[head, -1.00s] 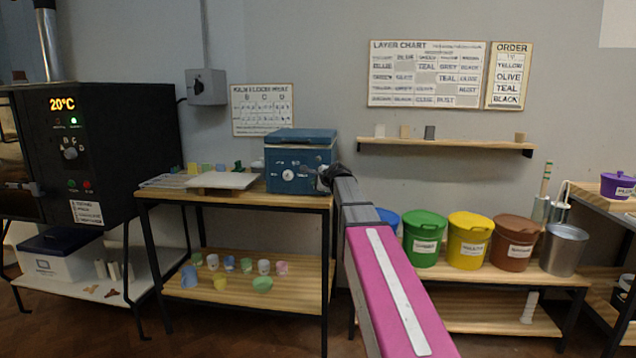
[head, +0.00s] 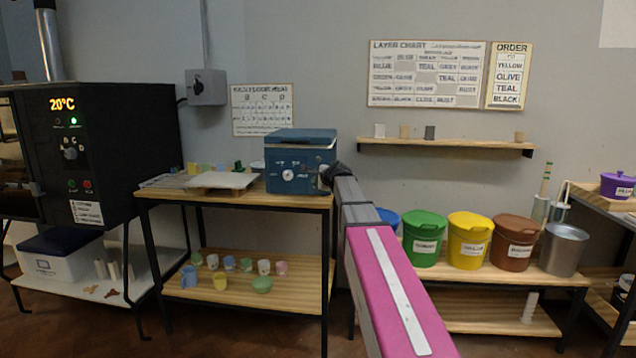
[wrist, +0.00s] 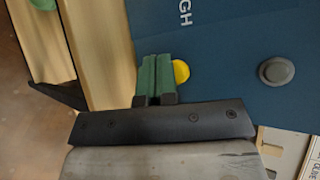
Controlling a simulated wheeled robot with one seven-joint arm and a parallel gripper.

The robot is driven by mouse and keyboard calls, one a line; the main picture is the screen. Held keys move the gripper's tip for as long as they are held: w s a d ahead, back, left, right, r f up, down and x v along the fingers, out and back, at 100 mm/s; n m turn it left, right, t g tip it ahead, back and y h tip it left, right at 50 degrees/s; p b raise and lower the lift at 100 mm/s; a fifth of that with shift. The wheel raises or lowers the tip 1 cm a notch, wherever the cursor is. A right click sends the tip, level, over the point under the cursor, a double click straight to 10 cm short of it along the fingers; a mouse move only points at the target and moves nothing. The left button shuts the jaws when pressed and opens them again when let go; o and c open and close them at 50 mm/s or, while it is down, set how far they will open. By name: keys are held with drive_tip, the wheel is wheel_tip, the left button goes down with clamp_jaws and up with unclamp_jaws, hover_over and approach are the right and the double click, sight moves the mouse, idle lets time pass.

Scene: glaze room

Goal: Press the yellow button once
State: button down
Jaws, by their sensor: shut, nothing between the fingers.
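The yellow button (wrist: 181,72) is a small round disc on the blue side of a box, seen in the wrist view and partly covered by my gripper's fingers. The blue box (head: 300,160) stands on the wooden table in the head view, where I cannot make out the yellow button. My gripper (wrist: 157,62) is shut and empty, with its green fingertips just left of the button in the wrist view. I cannot tell whether they touch it. In the head view the fingertips are hidden behind my arm, at the right side of the box.
A grey round knob (wrist: 277,72) sits on the same blue face, right of the button. A board (head: 222,181) lies on the wooden table (head: 280,201) left of the box. Lidded buckets, including a green bucket (head: 424,240), stand to the right.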

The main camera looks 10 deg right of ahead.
drive_tip(key=shift+w+d, duration=0.15)
drive_tip(key=shift+w, duration=0.3)
idle(0.6)
drive_tip(key=shift+s, duration=0.1)
drive_tip(key=shift+s+a, duration=0.25)
drive_tip(key=shift+s, duration=0.5)
drive_tip(key=s, duration=0.1)
drive_tip(key=s+a, duration=0.1)
drive_tip(key=s, duration=0.2)
drive_tip(key=shift+s+a, duration=0.3)
drive_tip(key=shift+s, duration=0.1)
idle(0.7)
